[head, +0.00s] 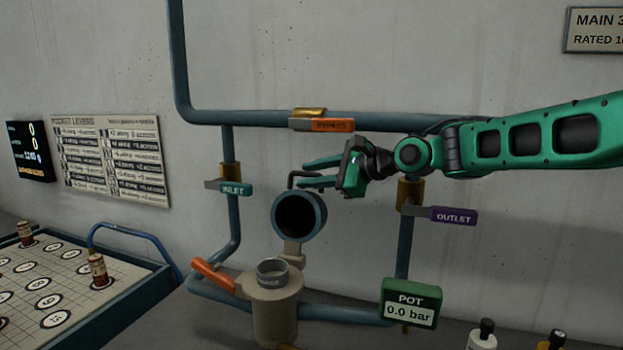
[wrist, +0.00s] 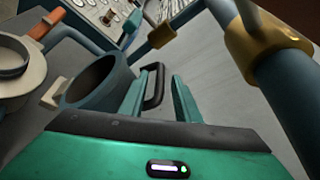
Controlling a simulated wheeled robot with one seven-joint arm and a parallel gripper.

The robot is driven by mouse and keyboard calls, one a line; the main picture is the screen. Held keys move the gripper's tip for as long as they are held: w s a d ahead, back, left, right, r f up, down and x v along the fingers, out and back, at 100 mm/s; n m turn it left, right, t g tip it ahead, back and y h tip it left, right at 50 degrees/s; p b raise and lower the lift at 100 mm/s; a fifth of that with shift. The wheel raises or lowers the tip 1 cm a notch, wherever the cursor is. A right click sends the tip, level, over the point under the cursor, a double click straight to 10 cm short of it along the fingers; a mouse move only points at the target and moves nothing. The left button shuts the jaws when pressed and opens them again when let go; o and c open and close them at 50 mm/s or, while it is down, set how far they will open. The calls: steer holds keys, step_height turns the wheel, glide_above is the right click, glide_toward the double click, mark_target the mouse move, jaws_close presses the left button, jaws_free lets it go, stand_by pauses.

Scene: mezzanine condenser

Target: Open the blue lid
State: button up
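The blue lid (head: 299,215) stands swung up on its hinge above the beige pot (head: 275,312), its dark hollow side facing the head camera. The pot's mouth (head: 272,270) is uncovered. The lid also shows in the wrist view (wrist: 92,84), left of my fingers. Its dark bent handle (wrist: 154,88) lies between my two fingers, with a gap showing on each side. My gripper (head: 307,172) is open at the lid's upper right, coming from the right; in the wrist view (wrist: 158,80) its fingers are apart and hold nothing.
Blue pipes surround the pot, with an orange bypass lever (head: 327,125), a green inlet lever (head: 235,188) and a purple outlet lever (head: 453,215). An orange handle (head: 212,274) sits left of the pot. A green gauge (head: 409,303) reads 0.0 bar. A tray (head: 150,285) stands left.

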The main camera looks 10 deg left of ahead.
mark_target(306, 192)
steer(key=shift+w+a, duration=0.1)
steer(key=shift+a, duration=0.05)
jaws_close()
steer(key=shift+s+a+r, duration=0.1)
steer(key=shift+s+r, duration=0.25)
steer(key=shift+s, duration=0.5)
steer(key=shift+s+a+r, duration=0.1)
steer(key=shift+s+r, duration=0.2)
steer(key=shift+s, duration=0.55)
steer(key=shift+f, duration=0.1)
